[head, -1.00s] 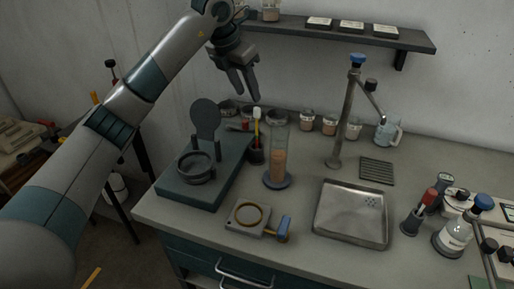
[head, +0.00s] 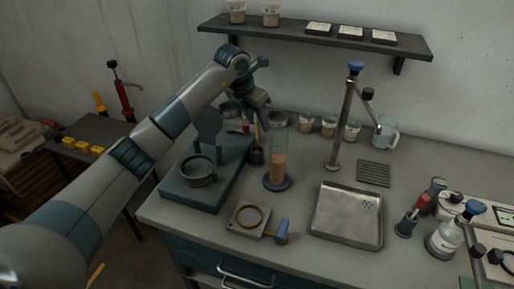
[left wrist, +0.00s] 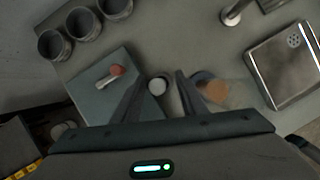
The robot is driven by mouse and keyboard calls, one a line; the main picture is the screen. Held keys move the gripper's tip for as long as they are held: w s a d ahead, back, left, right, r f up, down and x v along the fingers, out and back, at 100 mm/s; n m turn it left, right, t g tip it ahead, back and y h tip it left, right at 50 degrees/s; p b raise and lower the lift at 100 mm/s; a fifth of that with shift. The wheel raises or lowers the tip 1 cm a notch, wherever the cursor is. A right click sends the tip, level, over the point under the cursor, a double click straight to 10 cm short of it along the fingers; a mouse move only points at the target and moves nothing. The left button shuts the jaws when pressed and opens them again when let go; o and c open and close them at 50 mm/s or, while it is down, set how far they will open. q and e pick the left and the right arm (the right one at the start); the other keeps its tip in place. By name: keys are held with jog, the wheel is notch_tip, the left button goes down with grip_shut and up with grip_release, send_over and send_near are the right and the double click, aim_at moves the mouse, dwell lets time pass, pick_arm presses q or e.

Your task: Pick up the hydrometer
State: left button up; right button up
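My left gripper (head: 258,108) is open and points down above the back left of the bench. It is over a dark cup (head: 256,157) holding a slim red-and-yellow stem (head: 257,134). In the left wrist view a pale round top (left wrist: 157,86) shows between the two spread fingers (left wrist: 158,92), with no visible contact. I cannot tell for sure whether this stem is the hydrometer. A clear cylinder (head: 278,164) with brown contents stands on a grey base just right of the cup; it shows blurred beside the right finger in the left wrist view (left wrist: 213,90). My right gripper is not in view.
A teal stand (head: 215,187) with a dark round dish is left of the cup. Several small pots (head: 306,122) line the wall. A metal tray (head: 347,216) and a tall post (head: 343,125) stand to the right. A shelf (head: 320,35) hangs above.

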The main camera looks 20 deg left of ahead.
aim_at(257, 139)
pick_arm(q)
jog(key=shift+w+f, duration=0.15)
jog(key=shift+f, duration=0.2)
jog(key=shift+w+d+f+p, duration=0.1)
jog(key=shift+f+p, duration=0.4)
jog(key=shift+p, duration=0.1)
jog(key=p+x, duration=0.2)
jog(key=x, duration=0.2)
jog(key=shift+f, duration=0.15)
grip_shut()
